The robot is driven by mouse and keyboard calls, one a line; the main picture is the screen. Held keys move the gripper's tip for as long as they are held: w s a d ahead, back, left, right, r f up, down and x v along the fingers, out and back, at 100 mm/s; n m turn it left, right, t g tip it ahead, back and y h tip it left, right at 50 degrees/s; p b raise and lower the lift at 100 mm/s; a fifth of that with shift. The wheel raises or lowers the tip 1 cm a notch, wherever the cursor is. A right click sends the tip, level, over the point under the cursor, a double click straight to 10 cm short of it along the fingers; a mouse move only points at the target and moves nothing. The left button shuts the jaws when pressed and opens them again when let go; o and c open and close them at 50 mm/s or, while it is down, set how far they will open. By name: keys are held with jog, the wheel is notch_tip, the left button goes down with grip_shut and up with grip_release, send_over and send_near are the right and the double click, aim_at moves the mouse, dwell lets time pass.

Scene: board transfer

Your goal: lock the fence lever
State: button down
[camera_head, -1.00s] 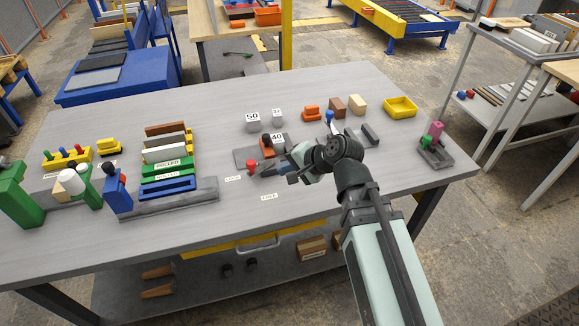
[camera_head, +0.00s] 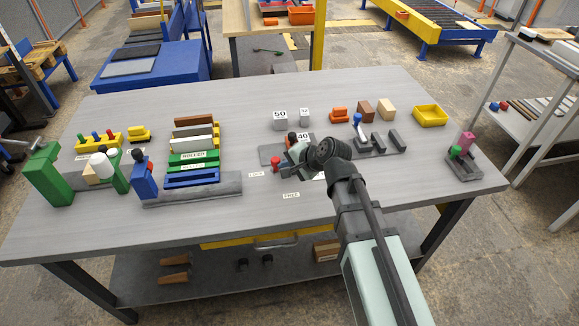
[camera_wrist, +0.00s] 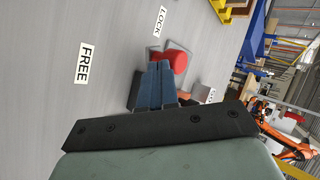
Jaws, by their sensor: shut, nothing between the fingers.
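The fence lever's red knob (camera_head: 275,163) stands at the front edge of a grey plate (camera_head: 268,154) on the table. It lies behind the LOCK label (camera_head: 256,174), and the FREE label (camera_head: 291,195) is nearer the front edge. In the wrist view the red knob (camera_wrist: 175,60) sits just beyond my fingertips, close to the LOCK label (camera_wrist: 160,20). My gripper (camera_wrist: 158,72) is shut and empty, at the knob's right side in the head view. I cannot tell whether it touches the knob. My gripper and wrist hide the lever's arm.
A block marked 40 (camera_head: 303,136) and a black knob (camera_head: 292,136) stand just behind my gripper. A slotted rack of boards (camera_head: 192,190) is at left. Grey brackets (camera_head: 378,142) and a yellow tray (camera_head: 430,116) are at right.

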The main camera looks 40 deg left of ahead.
aim_at(275, 161)
jog(key=shift+s+a+m+t, duration=0.15)
jog(key=shift+a+m+t, duration=0.7)
jog(key=shift+m, duration=0.25)
jog(key=shift+a+h, duration=0.3)
jog(key=shift+a, duration=0.5)
jog(key=shift+r, duration=0.15)
jog(key=v, duration=1.3)
jog(key=shift+s+d, duration=0.2)
jog(key=shift+d, duration=0.2)
jog(key=shift+w, duration=0.1)
